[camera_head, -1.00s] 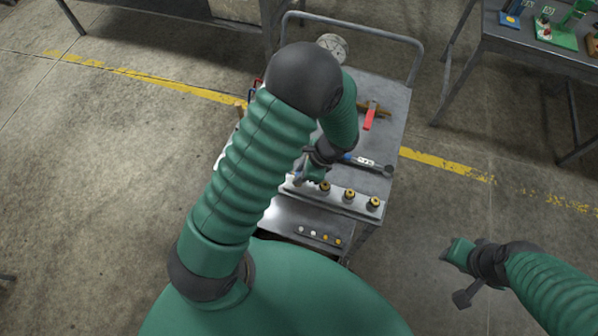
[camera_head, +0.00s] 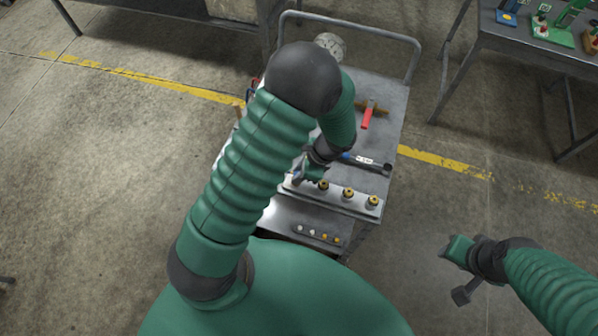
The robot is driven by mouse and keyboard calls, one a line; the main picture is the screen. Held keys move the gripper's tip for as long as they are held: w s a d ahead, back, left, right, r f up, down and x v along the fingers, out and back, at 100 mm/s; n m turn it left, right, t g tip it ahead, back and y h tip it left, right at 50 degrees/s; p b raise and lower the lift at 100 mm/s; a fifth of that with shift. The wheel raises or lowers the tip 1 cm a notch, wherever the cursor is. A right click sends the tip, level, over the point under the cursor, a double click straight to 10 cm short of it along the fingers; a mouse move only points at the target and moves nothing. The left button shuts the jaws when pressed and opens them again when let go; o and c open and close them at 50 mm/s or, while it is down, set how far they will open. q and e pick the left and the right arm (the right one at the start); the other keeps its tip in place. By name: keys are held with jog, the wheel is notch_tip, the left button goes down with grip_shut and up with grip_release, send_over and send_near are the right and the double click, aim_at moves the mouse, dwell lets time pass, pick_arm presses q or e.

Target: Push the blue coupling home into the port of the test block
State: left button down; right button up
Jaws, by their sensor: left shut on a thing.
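The test block (camera_head: 335,196) is a pale metal bar along the near edge of the grey cart. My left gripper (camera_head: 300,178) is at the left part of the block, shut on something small. A bit of blue shows at its fingertips, but my arm and the gripper hide most of it. I cannot tell how far the blue coupling sits in a port.
On the cart top (camera_head: 388,100) lie a red-handled tool (camera_head: 368,117) and a dark wrench-like tool with a blue part (camera_head: 370,162). A round gauge (camera_head: 330,45) is at the back. A bench (camera_head: 540,40) stands far right.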

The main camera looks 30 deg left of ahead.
pick_arm(q)
jog(key=shift+a+f+b, duration=0.1)
jog(key=shift+f+b, duration=0.2)
jog(key=shift+f, duration=0.25)
jog(key=c, duration=1.2)
grip_release()
jog(key=shift+c, duration=0.2)
jog(key=v, duration=1.7)
